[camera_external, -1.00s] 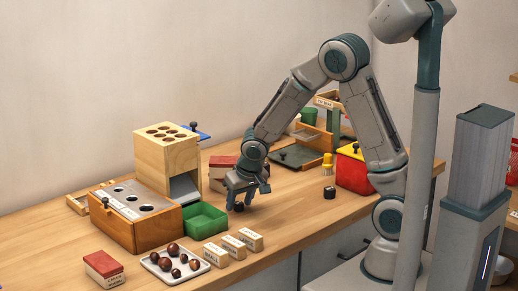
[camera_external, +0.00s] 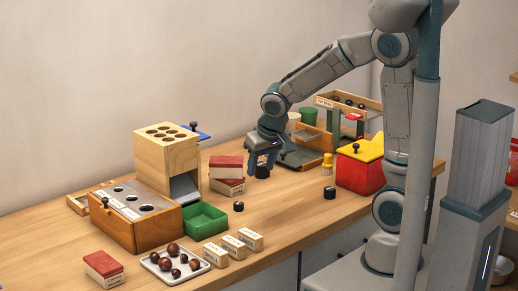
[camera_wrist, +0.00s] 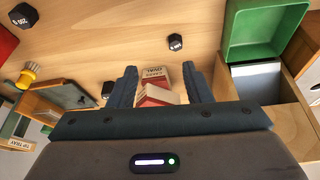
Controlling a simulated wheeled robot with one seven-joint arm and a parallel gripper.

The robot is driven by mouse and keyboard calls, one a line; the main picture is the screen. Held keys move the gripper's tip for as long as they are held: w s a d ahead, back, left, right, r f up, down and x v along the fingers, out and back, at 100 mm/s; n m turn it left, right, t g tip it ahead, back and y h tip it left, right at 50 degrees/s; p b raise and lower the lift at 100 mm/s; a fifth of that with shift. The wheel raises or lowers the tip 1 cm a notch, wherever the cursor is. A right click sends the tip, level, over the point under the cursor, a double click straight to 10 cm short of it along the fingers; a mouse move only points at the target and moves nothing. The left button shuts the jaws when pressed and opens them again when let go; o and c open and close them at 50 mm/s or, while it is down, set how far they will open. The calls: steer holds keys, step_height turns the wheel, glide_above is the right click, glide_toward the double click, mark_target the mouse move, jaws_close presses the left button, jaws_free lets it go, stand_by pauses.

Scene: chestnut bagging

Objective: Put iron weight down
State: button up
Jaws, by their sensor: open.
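Three dark iron weights stand on the table. One (camera_external: 238,206) is just right of the green tray and shows in the wrist view (camera_wrist: 175,41) with nothing holding it. A second (camera_external: 330,193) stands to the right and shows in the wrist view (camera_wrist: 23,15) with a 200 marking. A third (camera_external: 262,172) is low behind my gripper's fingers; in the wrist view (camera_wrist: 107,88) it is partly hidden beside the left finger. My gripper (camera_external: 263,165) is raised above the table, open and empty, its fingers apart in the wrist view (camera_wrist: 160,75).
Red-topped boxes (camera_external: 226,163) stand left of my gripper. The green tray (camera_external: 205,221), wooden dispenser (camera_external: 167,155) and tray of chestnuts (camera_external: 155,266) are left. A red box with a yellow lid (camera_external: 358,172) and a yellow brush (camera_external: 327,163) are right.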

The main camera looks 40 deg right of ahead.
steer(key=s+d+r+g, duration=0.1)
steer(key=s+d, duration=0.2)
steer(key=s, duration=0.5)
steer(key=s+d+r+n+g+y, duration=0.1)
steer(key=s+d, duration=0.3)
steer(key=s, duration=0.4)
steer(key=shift+s+r, duration=0.15)
steer(key=shift+r, duration=0.35)
steer(key=shift+d, duration=0.1)
steer(key=shift+o, duration=1)
steer(key=shift+n, duration=0.3)
